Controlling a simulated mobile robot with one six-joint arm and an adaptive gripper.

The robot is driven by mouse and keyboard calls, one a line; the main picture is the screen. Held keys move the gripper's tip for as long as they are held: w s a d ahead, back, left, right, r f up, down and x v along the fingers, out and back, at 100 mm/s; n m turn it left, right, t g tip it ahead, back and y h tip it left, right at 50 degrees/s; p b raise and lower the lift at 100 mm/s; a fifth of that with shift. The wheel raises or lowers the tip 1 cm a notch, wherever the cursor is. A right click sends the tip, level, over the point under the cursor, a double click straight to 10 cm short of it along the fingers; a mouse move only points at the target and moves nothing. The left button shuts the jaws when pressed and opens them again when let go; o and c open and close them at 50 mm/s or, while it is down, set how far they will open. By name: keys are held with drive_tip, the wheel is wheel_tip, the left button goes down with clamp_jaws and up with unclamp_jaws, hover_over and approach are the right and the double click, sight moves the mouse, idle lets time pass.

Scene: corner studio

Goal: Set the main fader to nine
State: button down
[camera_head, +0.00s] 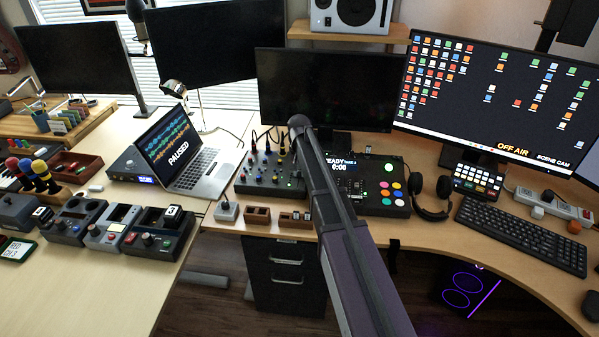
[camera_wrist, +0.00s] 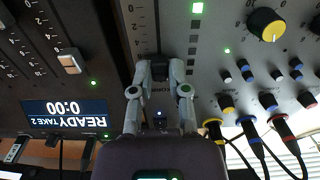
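In the wrist view my gripper (camera_wrist: 160,72) reaches down to the mixer panel (camera_wrist: 225,65), its two grey fingers drawn fairly close together. A dark fader slot (camera_wrist: 156,25) with scale marks beside it runs up to the fingertips. Something dark shows between the tips; it may be the fader's cap, but I cannot tell whether the fingers touch it. In the head view the mixer (camera_head: 262,178) stands on the desk left of the console, partly behind my arm. My gripper cannot be made out there.
The console (camera_head: 385,175) stands right beside the mixer, with a READY screen and a tan fader cap (camera_wrist: 70,62). Knobs (camera_wrist: 268,24) and plugged cables (camera_wrist: 285,130) rise from the mixer. A monitor (camera_head: 320,80) stands behind. The laptop (camera_head: 190,150) is to the left.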

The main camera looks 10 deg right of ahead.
drive_tip(key=shift+w, duration=0.1)
drive_tip(key=shift+w+d, duration=0.2)
drive_tip(key=shift+w, duration=0.4)
drive_tip(key=c, duration=0.6)
unclamp_jaws()
drive_tip(key=shift+s, duration=0.2)
